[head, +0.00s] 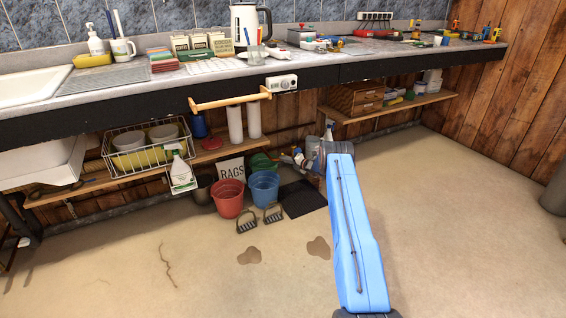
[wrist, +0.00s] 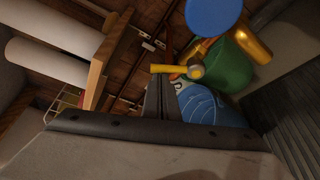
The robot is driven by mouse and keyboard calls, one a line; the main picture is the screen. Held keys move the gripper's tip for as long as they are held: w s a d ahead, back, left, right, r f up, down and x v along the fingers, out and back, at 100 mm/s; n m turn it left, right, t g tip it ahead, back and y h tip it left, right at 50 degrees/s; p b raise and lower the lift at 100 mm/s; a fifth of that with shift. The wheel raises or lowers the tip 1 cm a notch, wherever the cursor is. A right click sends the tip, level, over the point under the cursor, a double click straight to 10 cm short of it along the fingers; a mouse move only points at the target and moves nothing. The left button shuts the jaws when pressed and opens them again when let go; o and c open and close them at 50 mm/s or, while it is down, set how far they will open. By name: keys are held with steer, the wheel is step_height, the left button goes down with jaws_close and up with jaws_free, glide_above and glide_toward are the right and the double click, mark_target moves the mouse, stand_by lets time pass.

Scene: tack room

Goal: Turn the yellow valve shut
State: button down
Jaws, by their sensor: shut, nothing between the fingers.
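A yellow lever (wrist: 175,69) with a round hub, which looks like the valve, shows in the wrist view just beyond my fingertips. My gripper (wrist: 163,78) is shut and empty, its dark fingers pressed together. The fingertips overlap the lever's left part in the picture; I cannot tell whether they touch it. In the head view my gripper (head: 299,157) is small, under the counter at the end of my blue arm. I cannot make out the valve there.
In the wrist view, a blue disc (wrist: 213,14), a green container (wrist: 231,68) and a blue patterned object (wrist: 204,104) crowd the right side. In the head view, a red bucket (head: 228,198) and a blue bucket (head: 264,187) stand left of my arm.

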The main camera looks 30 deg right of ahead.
steer(key=shift+d+r+m+y, duration=0.2)
steer(key=shift+d+m, duration=0.2)
steer(key=shift+m, duration=0.1)
steer(key=shift+d+r+m+y, duration=0.15)
steer(key=shift+d+m+y, duration=0.05)
steer(key=shift+d+m, duration=0.25)
